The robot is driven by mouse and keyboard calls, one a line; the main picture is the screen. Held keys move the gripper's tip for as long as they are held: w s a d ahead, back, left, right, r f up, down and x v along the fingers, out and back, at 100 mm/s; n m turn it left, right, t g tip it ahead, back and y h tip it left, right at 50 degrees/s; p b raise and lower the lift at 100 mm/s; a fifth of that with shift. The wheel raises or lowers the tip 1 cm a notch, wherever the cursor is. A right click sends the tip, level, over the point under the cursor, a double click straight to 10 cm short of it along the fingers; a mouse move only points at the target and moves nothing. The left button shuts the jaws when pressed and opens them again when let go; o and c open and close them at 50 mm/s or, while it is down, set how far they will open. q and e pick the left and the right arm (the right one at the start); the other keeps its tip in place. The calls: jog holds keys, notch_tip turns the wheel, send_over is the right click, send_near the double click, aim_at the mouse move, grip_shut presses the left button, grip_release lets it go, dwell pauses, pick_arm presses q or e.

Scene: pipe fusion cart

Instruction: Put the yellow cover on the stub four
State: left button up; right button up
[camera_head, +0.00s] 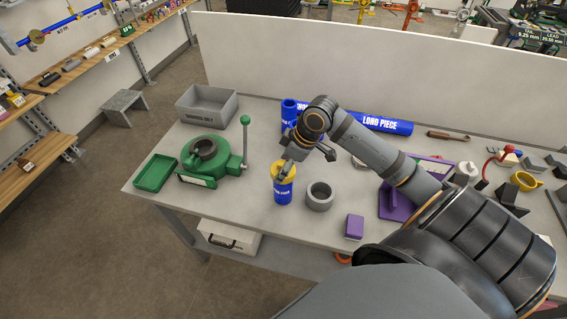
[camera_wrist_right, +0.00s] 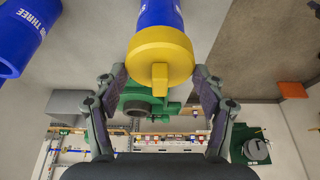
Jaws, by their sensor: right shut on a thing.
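The yellow cover (camera_head: 281,169) sits at the top end of an upright blue stub (camera_head: 283,192) near the front edge of the table. In the right wrist view the yellow cover (camera_wrist_right: 160,55) is centred over the end of the blue stub (camera_wrist_right: 160,12), and its raised tab faces the camera. I cannot tell how far it is seated, and the stub's number is not readable. My right gripper (camera_wrist_right: 157,75) is shut on the cover, with a finger on each side. In the head view it comes down from above, partly hidden by the arm. My left gripper is not in view.
Another blue stub (camera_head: 288,114) stands behind; stub three (camera_wrist_right: 22,35) shows in the wrist view. A grey ring (camera_head: 319,196) and a purple block (camera_head: 354,226) lie to the right. A green clamp device (camera_head: 231,163), green tray (camera_head: 155,173) and grey bin (camera_head: 207,107) are to the left.

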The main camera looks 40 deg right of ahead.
jog(key=shift+f, duration=0.25)
jog(key=o, duration=1)
notch_tip(320, 180, up, 10)
jog(key=shift+r, duration=0.1)
